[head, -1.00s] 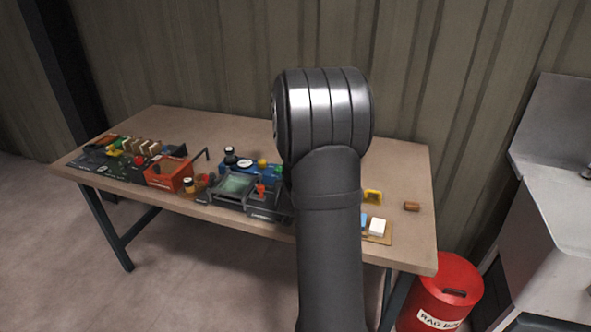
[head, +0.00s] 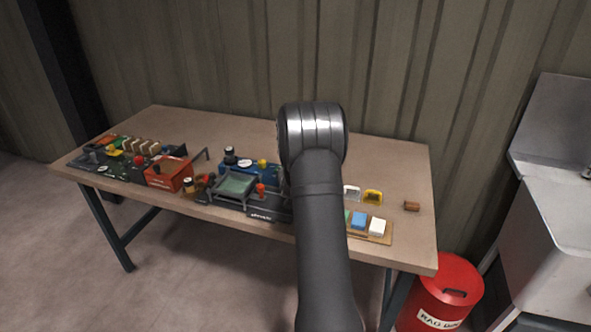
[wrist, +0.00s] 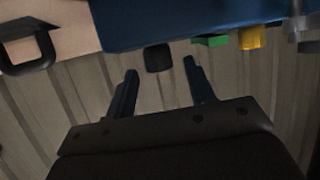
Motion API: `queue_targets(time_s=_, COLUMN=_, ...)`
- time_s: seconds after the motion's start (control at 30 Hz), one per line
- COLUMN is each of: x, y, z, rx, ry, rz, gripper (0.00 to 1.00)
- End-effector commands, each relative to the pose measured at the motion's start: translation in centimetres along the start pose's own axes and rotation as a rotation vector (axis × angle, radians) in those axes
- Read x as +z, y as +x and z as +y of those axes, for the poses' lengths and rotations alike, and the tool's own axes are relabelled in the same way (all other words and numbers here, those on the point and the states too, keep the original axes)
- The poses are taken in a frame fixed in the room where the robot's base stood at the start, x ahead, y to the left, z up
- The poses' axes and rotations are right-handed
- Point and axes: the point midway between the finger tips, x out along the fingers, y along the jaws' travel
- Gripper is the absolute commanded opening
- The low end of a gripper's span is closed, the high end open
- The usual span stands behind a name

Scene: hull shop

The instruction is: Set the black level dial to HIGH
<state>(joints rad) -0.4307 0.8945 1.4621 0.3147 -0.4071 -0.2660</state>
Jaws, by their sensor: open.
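In the wrist view a black knob-like dial (wrist: 157,58) stands out from the edge of a blue box (wrist: 180,22). My gripper (wrist: 160,66) is open, with one finger on each side of the dial in the picture and visible gaps to both. I cannot tell how far the fingertips reach along it. In the head view the blue box (head: 250,171) sits at the back of the bench, its right end hidden by my arm. My gripper is hidden there too. No dial marking or HIGH label can be read.
On the blue box are a green part (wrist: 212,41) and a yellow part (wrist: 252,38) beside the dial. A dark loop handle (wrist: 30,48) is at the left of the wrist view. An orange box (head: 168,174) and a grey framed tray (head: 235,187) stand on the bench (head: 400,170).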

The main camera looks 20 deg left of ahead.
Motion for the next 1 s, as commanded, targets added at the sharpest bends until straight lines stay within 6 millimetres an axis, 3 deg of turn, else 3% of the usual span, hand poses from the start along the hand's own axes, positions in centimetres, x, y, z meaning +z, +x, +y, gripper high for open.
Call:
queue_targets(time_s=0.23, x=0.0, y=2.7, z=0.0, rx=0.0, ry=0.001, rz=-0.001, gripper=0.49)
queue_targets(time_s=0.6, x=0.0, y=3.2, z=0.0, rx=0.0, ry=0.001, rz=-0.001, gripper=0.49)
queue_targets(time_s=0.83, x=0.0, y=3.2, z=0.0, rx=0.0, ry=0.001, rz=-0.001, gripper=0.06)
queue_targets(time_s=1.0, x=0.0, y=3.2, z=0.0, rx=0.002, ry=0.001, rz=-0.001, gripper=0.06)
